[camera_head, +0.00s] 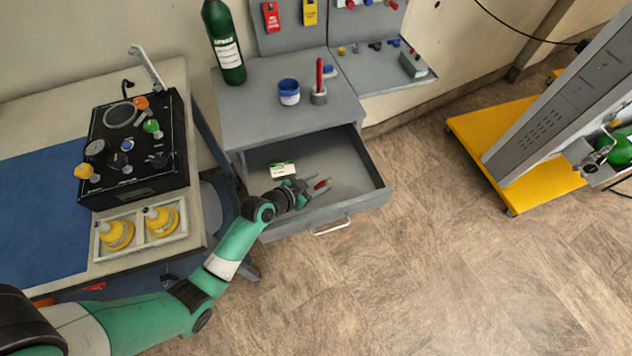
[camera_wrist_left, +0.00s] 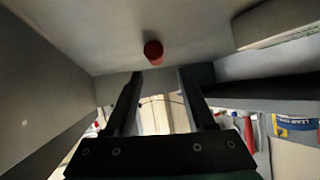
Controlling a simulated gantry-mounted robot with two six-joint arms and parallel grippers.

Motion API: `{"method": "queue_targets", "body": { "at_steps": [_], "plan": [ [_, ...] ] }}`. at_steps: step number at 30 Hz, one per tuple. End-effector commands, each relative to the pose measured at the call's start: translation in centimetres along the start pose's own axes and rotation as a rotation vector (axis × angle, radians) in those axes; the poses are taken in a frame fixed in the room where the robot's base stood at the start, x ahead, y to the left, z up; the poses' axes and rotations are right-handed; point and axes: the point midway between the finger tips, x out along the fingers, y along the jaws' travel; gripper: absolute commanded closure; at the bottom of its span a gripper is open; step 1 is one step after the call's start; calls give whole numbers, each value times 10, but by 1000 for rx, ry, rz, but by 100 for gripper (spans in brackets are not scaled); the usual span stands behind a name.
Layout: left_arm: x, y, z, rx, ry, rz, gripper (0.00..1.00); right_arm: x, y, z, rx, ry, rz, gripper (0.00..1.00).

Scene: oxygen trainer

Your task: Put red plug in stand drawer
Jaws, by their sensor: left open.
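The stand drawer (camera_head: 352,172) is pulled out from the grey stand. The red plug (camera_head: 321,184) shows inside the drawer outline in the head view, close to my left gripper (camera_head: 312,191). In the left wrist view the red plug (camera_wrist_left: 153,50) appears against the pale drawer surface, beyond the fingertips. My left gripper (camera_wrist_left: 160,82) is open there, with nothing between its two dark fingers. I cannot tell whether the plug touches a finger or rests fully on the drawer floor. My right gripper is not in view.
A small white-and-green box (camera_head: 283,170) lies in the drawer near my left wrist. On the stand top are a blue-and-white jar (camera_head: 289,93), a red rod in a grey holder (camera_head: 319,84) and a green bottle (camera_head: 223,45). A black device (camera_head: 139,147) stands on the left table.

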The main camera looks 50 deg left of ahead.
Motion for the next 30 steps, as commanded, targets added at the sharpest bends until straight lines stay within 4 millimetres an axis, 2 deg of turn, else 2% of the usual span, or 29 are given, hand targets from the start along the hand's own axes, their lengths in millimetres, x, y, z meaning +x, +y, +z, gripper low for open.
{"method": "queue_targets", "body": {
  "at_steps": [5,15,18,23,30],
  "plan": [
    [-10,-2,-17,1,1,0,45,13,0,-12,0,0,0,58],
    [-93,-2,-13,-3,-2,-2,45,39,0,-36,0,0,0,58],
    [-111,-2,-12,-2,-1,-2,45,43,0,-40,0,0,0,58],
    [-126,-1,-10,-1,-1,-1,45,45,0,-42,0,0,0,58],
    [-126,-1,-10,0,0,0,45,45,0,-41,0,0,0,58]
  ]
}}
